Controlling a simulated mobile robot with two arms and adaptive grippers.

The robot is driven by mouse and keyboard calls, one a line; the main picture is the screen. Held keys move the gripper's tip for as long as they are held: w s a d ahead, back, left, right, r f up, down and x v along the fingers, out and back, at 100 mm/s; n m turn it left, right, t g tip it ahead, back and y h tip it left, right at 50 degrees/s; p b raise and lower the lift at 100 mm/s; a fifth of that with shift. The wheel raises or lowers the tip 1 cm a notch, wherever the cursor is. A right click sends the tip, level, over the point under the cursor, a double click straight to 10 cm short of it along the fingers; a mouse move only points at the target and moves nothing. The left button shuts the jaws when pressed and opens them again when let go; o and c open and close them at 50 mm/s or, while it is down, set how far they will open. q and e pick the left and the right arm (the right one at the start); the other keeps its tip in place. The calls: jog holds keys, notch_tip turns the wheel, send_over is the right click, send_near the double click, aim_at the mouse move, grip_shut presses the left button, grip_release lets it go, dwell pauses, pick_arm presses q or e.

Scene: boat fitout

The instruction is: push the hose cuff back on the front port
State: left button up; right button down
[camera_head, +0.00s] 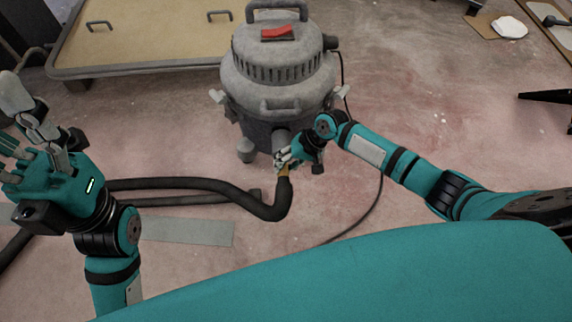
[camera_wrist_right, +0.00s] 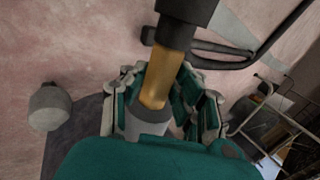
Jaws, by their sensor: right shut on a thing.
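The grey shop vacuum (camera_head: 278,75) stands on the floor, with its front port (camera_head: 281,141) facing me. The tan hose cuff (camera_head: 283,171) sits at the end of the black hose (camera_head: 270,211), just below the port. My right gripper (camera_head: 285,160) is shut on the cuff; its fingers hide part of it. In the right wrist view the tan cuff (camera_wrist_right: 161,76) lies between the fingers, with the dark hose end above and a grey round part (camera_wrist_right: 148,117) below. I cannot tell how deep the cuff sits. My left gripper (camera_head: 28,132) is open and empty, off to the left.
The black hose runs left along the floor past a flat grey strip (camera_head: 186,231). A thin cord (camera_head: 372,205) trails right of the vacuum. A tan panel with handles (camera_head: 155,38) lies behind left. A white item on a cardboard piece (camera_head: 510,27) lies far right. Floor at right is mostly clear.

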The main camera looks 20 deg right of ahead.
jog(key=shift+w+d+r, duration=0.2)
jog(key=shift+w+r, duration=0.05)
jog(key=shift+w, duration=0.35)
jog(key=c, duration=1.4)
grip_release()
jog(key=o, duration=0.5)
jog(key=shift+f, duration=0.1)
jog(key=shift+c, duration=0.2)
jog(key=shift+s+a, duration=0.1)
